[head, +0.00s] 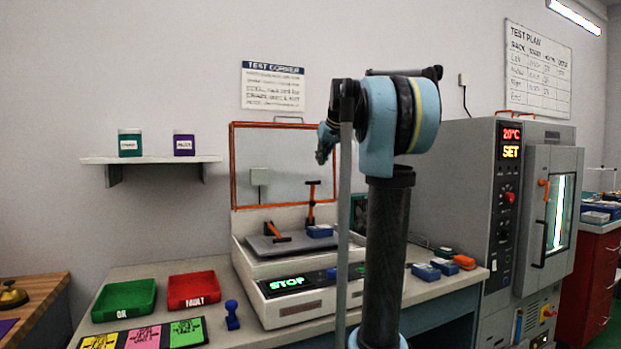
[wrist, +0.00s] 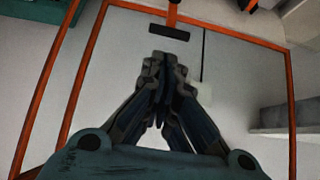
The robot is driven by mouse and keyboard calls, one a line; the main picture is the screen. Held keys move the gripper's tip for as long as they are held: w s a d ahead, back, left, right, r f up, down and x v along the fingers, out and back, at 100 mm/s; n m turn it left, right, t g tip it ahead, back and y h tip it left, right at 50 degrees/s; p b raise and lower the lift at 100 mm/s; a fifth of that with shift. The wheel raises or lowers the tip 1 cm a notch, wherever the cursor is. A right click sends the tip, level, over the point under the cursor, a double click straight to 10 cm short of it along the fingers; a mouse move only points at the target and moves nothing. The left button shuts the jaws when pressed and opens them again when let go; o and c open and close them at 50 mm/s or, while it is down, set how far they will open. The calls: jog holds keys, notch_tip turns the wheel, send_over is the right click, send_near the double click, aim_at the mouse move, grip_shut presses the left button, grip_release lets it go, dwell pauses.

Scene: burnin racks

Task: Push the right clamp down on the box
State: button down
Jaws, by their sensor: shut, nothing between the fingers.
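The right clamp (head: 311,203) stands upright on the box (head: 290,291), an orange stem with a black crossbar on top. In the wrist view its black crossbar (wrist: 169,32) and orange stem show at the top, just beyond my fingertips. The left clamp (head: 276,233) has its orange handle tilted low over the grey plate. A blue unit (head: 320,231) lies at the foot of the right clamp. My gripper (head: 323,152) is shut and empty, above the clamp in the head view; it also shows in the wrist view (wrist: 164,60). I cannot tell whether it touches the crossbar.
The orange-framed clear lid (head: 233,167) stands open behind the plate. A green tray (head: 124,299), a red tray (head: 193,290) and a blue stamp (head: 232,315) are left of the box. Small blue units (head: 426,272) lie to its right, beside a grey cabinet (head: 470,190).

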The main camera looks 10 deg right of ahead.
jog(key=shift+w+a+r, duration=0.25)
jog(key=shift+w+r, duration=0.05)
jog(key=shift+w, duration=0.05)
jog(key=x, duration=1)
jog(key=shift+s, duration=0.1)
dwell(0.4)
